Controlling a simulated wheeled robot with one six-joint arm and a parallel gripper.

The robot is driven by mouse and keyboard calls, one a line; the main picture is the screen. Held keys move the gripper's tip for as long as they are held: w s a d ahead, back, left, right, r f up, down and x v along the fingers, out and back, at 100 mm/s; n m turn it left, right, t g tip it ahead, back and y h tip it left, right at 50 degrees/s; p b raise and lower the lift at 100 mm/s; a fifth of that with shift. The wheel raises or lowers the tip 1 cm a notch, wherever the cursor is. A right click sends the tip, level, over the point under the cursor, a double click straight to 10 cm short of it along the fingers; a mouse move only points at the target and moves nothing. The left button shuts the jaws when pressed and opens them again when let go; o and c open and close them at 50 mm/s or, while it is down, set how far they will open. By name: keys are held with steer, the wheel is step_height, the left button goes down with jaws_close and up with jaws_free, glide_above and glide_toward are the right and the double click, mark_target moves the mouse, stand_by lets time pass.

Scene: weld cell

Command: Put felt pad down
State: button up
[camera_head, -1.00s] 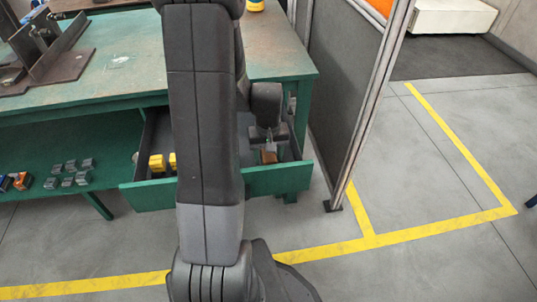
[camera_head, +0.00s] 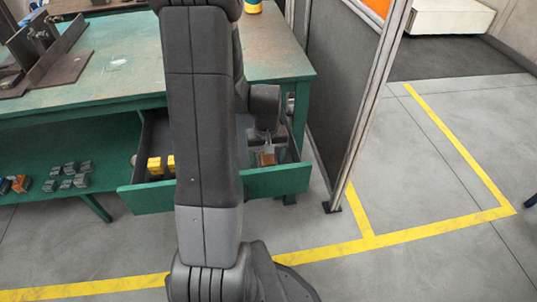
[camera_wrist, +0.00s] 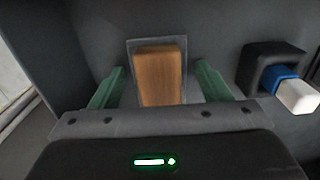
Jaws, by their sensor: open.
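A brown block with a wood-like face, the likeliest felt pad (camera_wrist: 160,75), stands in the open drawer (camera_head: 215,190). In the wrist view it is inside a thin grey rectangular outline (camera_wrist: 131,58) on the dark drawer floor. My gripper (camera_wrist: 160,88) is open, with one green finger on each side of the block and a visible gap to both. The block also shows small in the head view (camera_head: 267,159), just below my gripper (camera_head: 267,148). The block's near end is hidden behind the gripper body.
A black holder (camera_wrist: 262,62) with a blue and white piece (camera_wrist: 290,90) stands right of my gripper. Yellow blocks (camera_head: 154,166) are in the drawer's left part. The green workbench (camera_head: 120,80) is above; a dark partition (camera_head: 345,95) stands at right.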

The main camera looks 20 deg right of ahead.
mark_target(267, 156)
step_height(267, 156, up, 12)
steer(key=p, duration=0.2)
steer(key=shift+p, duration=0.4)
steer(key=shift+w, duration=0.1)
step_height(267, 156, down, 12)
steer(key=b, duration=0.3)
steer(key=shift+r, duration=0.2)
